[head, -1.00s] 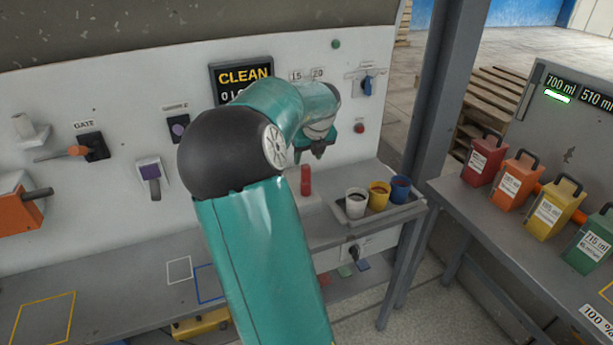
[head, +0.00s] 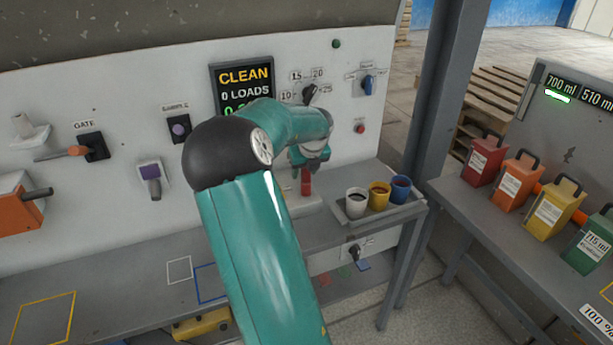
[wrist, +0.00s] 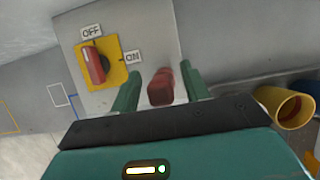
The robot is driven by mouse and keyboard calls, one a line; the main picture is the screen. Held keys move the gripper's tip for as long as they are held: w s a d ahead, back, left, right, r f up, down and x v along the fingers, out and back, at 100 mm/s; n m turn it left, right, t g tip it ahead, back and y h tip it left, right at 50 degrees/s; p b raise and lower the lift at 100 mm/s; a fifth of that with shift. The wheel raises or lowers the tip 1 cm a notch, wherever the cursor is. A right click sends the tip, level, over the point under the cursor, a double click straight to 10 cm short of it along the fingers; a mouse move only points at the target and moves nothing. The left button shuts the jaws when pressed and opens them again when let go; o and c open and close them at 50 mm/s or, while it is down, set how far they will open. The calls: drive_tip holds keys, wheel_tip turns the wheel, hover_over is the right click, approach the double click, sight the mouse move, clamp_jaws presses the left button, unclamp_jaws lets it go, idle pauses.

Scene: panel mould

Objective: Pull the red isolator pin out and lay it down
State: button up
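The red isolator pin (head: 306,186) stands upright on a pale block at the right end of the bench. In the wrist view the red pin (wrist: 161,88) shows between the two green fingers, with a narrow gap on each side. My gripper (head: 304,174) is directly over the pin and points down, its fingers around the upper part. In the wrist view my gripper (wrist: 161,90) is open and does not visibly touch the pin. The pin's lower end is hidden in the wrist view.
A red OFF/ON switch (wrist: 95,65) on a yellow plate is beside the pin. A grey tray (head: 392,213) holds a white cup (head: 356,203), a yellow cup (head: 379,195) and a blue cup (head: 400,188) to the right. Bare bench (head: 110,265) lies left, with coloured outlines.

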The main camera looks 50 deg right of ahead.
clamp_jaws()
drive_tip(key=shift+r, duration=3.75)
drive_tip(key=shift+r, duration=0.15)
drive_tip(key=shift+r, duration=1.85)
drive_tip(key=shift+a, duration=0.1)
